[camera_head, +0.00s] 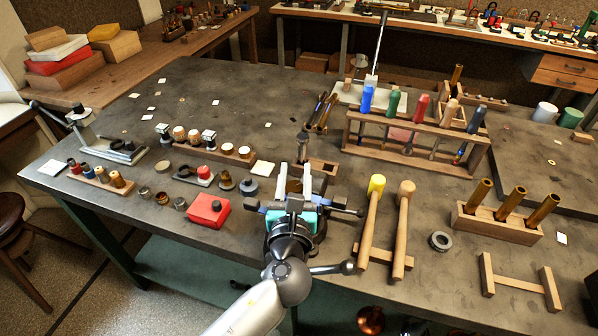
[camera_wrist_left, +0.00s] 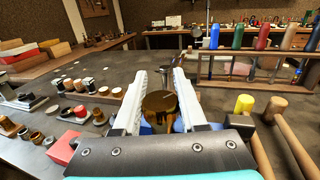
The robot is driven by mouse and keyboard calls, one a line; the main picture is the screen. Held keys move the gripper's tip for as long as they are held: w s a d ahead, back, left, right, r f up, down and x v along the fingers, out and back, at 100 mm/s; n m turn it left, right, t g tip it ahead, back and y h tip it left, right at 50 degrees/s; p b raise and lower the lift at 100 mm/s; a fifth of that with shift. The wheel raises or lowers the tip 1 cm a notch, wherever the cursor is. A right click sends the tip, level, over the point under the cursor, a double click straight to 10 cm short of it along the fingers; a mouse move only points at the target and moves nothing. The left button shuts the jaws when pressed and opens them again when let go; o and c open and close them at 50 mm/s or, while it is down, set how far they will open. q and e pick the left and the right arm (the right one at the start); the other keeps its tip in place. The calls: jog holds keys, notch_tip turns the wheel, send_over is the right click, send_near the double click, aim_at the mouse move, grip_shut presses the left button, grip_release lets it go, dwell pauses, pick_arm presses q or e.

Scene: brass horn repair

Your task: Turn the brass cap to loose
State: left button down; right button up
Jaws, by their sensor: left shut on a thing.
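The brass cap (camera_wrist_left: 160,102) shows in the left wrist view, with a dark line across its round top. It is between the two pale fingers of my left gripper (camera_wrist_left: 160,78), which is shut on it. In the head view my left gripper (camera_head: 294,183) points away from me over the vise (camera_head: 338,209) at the front edge of the bench. The gripper and my arm hide most of the vise. What lies under the cap is mostly hidden, and blue shows beside it. My right gripper is not in view.
Two mallets (camera_head: 372,220) lie right of the vise, and a red box (camera_head: 208,210) stands to its left. A wooden rack (camera_head: 415,140) of coloured-handled tools is behind. A block with brass tubes (camera_head: 497,222) stands further right. The bench's back left is mostly clear.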

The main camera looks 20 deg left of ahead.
pick_arm(q)
jog(key=shift+s+a+n+g+y, duration=0.15)
jog(key=shift+n+g+y, duration=0.15)
jog(key=shift+n+y, duration=0.45)
jog(key=shift+w+a+n+g+y, duration=0.15)
jog(key=shift+n+g+y, duration=0.25)
jog(key=shift+y, duration=0.55)
jog(key=shift+s, duration=0.1)
jog(key=shift+c, duration=2.2)
grip_release()
jog(key=shift+a, duration=0.1)
